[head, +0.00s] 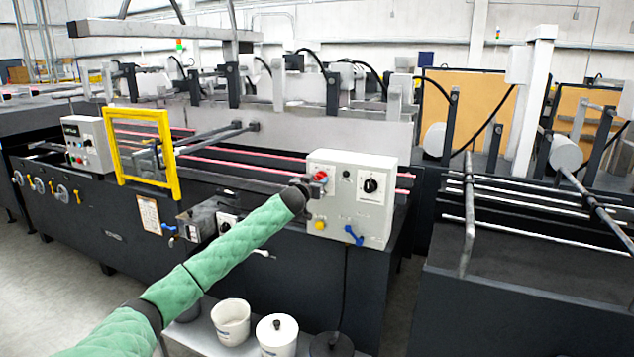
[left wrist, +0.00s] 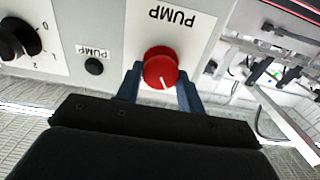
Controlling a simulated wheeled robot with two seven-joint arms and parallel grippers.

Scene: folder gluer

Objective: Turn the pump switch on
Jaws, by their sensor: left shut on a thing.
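The pump switch is a round red knob (left wrist: 160,68) with a white mark, on a white plate lettered PUMP. In the head view the red knob (head: 320,176) sits at the upper left of the light grey control box (head: 374,215). My left gripper (left wrist: 160,85) has its two fingers on either side of the red knob and is shut on it. In the head view the left gripper (head: 306,186) is at the box's left side, reached by my green-sleeved arm. The knob's white mark points down in the left wrist view. My right gripper is not in view.
A black dial (head: 371,185) with numbers and a small black button (left wrist: 94,66) labelled PUMP are beside the knob. A blue lever (head: 353,236) and a yellow part (head: 320,224) are lower on the box. White pots (head: 277,334) stand on a low bench below my arm.

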